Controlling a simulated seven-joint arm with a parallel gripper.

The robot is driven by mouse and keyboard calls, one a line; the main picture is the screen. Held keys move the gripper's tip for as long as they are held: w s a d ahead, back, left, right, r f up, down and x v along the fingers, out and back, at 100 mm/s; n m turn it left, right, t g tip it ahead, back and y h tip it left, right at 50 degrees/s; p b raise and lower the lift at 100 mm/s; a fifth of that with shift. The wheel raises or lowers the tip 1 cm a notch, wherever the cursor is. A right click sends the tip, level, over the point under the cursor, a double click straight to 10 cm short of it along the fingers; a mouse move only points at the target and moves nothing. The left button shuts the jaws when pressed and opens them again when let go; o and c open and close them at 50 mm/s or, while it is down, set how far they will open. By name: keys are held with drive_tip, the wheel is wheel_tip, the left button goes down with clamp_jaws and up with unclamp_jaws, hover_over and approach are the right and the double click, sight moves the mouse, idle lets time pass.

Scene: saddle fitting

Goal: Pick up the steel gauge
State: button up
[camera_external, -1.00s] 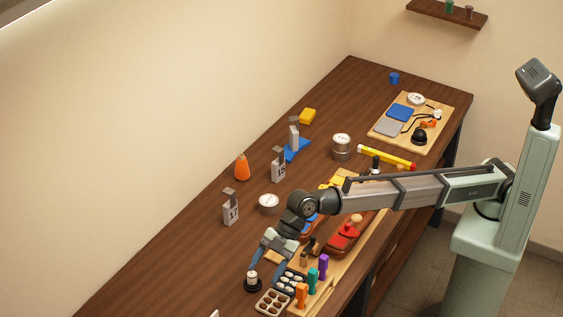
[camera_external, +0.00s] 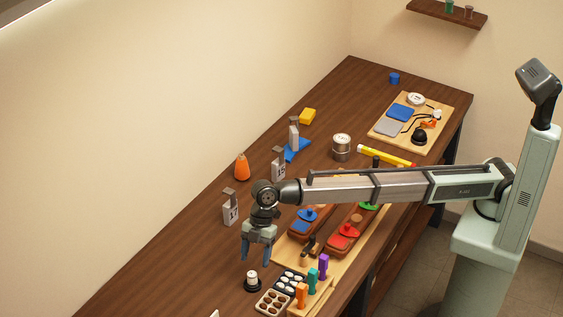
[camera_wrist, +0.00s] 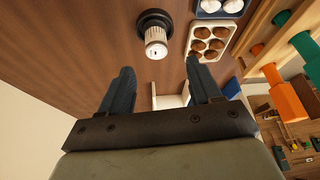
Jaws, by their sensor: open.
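Several upright grey blocks with dark tops and numbered faces stand on the bench in the external view: one at the left (camera_external: 230,210), one behind my arm (camera_external: 278,168) and one by a blue cloth (camera_external: 294,137). They look like gauges; I cannot tell which is the steel gauge. My gripper (camera_external: 255,259) points down, open and empty, above the near part of the bench. A white-topped cylinder on a black base (camera_external: 252,282) stands below it. In the wrist view this cylinder (camera_wrist: 156,42) lies beyond my open fingers (camera_wrist: 160,72), with nothing between them.
A muffin-like tray (camera_external: 271,302) and orange, teal and purple handles (camera_external: 312,282) stand to the right of the cylinder. The left bench is mostly clear.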

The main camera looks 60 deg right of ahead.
sight(253, 272)
drive_tip(key=x, duration=0.2)
drive_tip(key=shift+a+f, duration=0.2)
drive_tip(key=shift+f, duration=0.1)
drive_tip(key=shift+w+d+x, duration=0.1)
drive_tip(key=shift+d+x, duration=0.1)
drive_tip(key=shift+x, duration=1.1)
drive_tip(key=shift+w+d+x, duration=0.15)
drive_tip(key=shift+x, duration=1.15)
drive_tip(key=shift+f, duration=0.15)
clamp_jaws()
